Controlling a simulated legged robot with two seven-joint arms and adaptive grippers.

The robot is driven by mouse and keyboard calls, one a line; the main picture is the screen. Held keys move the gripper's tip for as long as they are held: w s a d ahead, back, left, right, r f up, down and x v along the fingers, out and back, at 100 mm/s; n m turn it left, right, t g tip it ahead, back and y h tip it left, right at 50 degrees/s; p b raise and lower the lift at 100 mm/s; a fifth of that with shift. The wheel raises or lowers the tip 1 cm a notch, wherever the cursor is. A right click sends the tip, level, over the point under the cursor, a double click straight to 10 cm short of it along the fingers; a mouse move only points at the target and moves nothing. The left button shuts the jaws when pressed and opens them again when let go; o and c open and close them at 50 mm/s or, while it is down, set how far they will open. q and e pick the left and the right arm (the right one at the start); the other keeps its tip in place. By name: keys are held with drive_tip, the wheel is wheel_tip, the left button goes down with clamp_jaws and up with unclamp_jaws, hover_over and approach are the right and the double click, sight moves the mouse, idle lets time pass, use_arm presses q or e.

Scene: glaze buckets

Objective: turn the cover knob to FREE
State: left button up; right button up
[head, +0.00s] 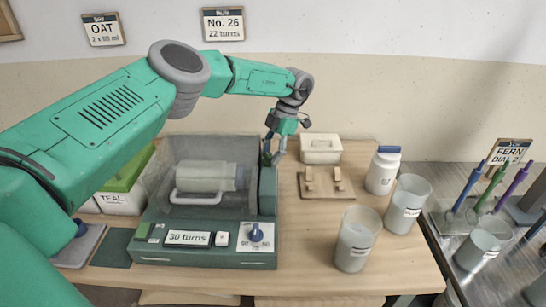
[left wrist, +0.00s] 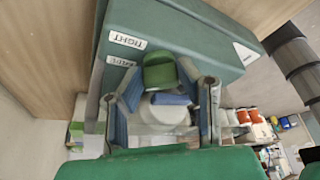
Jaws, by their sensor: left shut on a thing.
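The mixing machine (head: 150,248) stands on the table with a clear cover over a white container (head: 205,176). The green cover knob (left wrist: 160,72) is on the machine's right side. My left gripper (head: 272,150) reaches down to that side from above. In the left wrist view its blue-padded fingers (left wrist: 166,98) are on either side of the knob, shut on it. A TIGHT label (left wrist: 127,41) is readable on the casing; a second label beside it is partly hidden. I cannot tell which mark the knob points to. My right gripper is in neither view.
The machine's front has a "30 turns" display (head: 188,238) and a blue dial (head: 256,232). To the right are a wooden rack (head: 326,184), a lidded white box (head: 321,148), a white jar (head: 383,171) and clear buckets (head: 357,240). A TEAL box (head: 122,200) stands left.

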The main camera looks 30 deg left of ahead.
use_arm(q)
drive_tip(key=shift+a+f+n, duration=0.15)
drive_tip(key=shift+n, duration=0.55)
drive_tip(key=shift+s+h, duration=0.1)
drive_tip(key=shift+h, duration=0.2)
drive_tip(key=o, duration=0.9)
drive_tip(key=shift+c, duration=0.2)
drive_tip(key=shift+w+r, duration=0.25)
drive_tip(key=shift+r, duration=0.1)
drive_tip(key=v, duration=0.6)
drive_tip(key=shift+w+r, duration=0.2)
drive_tip(key=shift+w, duration=0.15)
